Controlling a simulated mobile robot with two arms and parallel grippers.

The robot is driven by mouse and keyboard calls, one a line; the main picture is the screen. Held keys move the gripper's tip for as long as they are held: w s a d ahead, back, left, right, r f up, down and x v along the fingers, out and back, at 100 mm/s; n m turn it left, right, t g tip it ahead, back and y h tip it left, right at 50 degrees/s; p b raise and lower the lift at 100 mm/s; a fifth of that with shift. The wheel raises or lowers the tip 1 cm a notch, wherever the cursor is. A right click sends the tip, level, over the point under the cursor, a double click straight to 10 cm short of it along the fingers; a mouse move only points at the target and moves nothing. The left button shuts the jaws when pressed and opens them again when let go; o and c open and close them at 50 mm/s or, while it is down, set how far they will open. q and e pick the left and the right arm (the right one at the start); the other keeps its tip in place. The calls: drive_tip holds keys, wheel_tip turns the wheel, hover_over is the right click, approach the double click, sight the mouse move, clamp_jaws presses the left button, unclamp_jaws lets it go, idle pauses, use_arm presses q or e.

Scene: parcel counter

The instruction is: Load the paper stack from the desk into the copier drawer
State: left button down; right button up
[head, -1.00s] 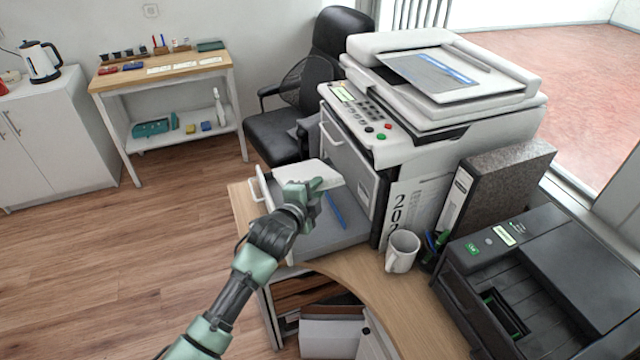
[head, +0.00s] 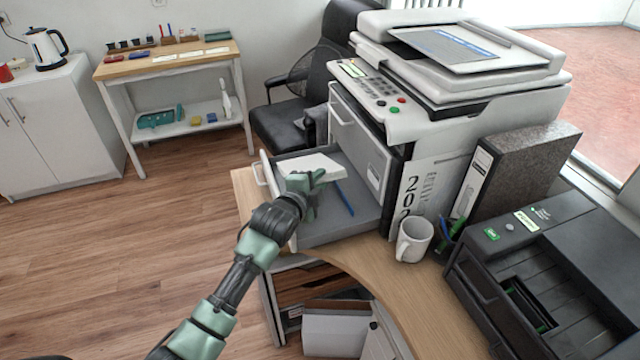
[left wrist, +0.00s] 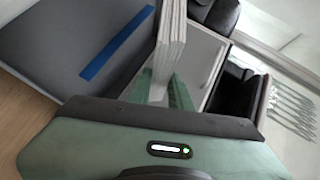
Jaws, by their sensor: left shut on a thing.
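The white paper stack (head: 304,168) is over the left part of the open grey copier drawer (head: 335,228), within its outline in the head view. My left gripper (head: 306,184) is shut on the stack's near edge. In the left wrist view, the stack (left wrist: 172,38) stands out from between the green fingers. I cannot tell whether it touches the drawer floor. A blue strip (head: 344,198) lies on the drawer floor, right of the stack; it also shows in the left wrist view (left wrist: 117,46). The copier (head: 440,125) stands behind the drawer. My right gripper is not in view.
A white mug (head: 413,240), a pen holder (head: 447,240), a binder (head: 520,170) and a black printer (head: 560,265) stand right of the drawer on the desk (head: 375,265). A black chair (head: 290,118) is behind. The floor at left is clear.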

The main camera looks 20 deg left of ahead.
use_arm(q)
drive_tip(key=shift+w+a+f+b, duration=0.15)
drive_tip(key=shift+w+f+b, duration=0.1)
drive_tip(key=shift+f+b, duration=0.35)
drive_tip(key=shift+w+a+f+b, duration=0.15)
drive_tip(key=shift+f+b, duration=0.2)
drive_tip(key=shift+f, duration=0.25)
drive_tip(key=shift+w+a+f+b, duration=0.15)
drive_tip(key=shift+f+b, duration=0.25)
drive_tip(key=shift+f, duration=0.25)
drive_tip(key=shift+w+f+b, duration=0.15)
drive_tip(key=shift+f+b, duration=0.2)
drive_tip(key=shift+f, duration=0.25)
drive_tip(key=c, duration=1.2)
unclamp_jaws()
drive_tip(key=shift+f, duration=0.2)
drive_tip(key=shift+r, duration=0.1)
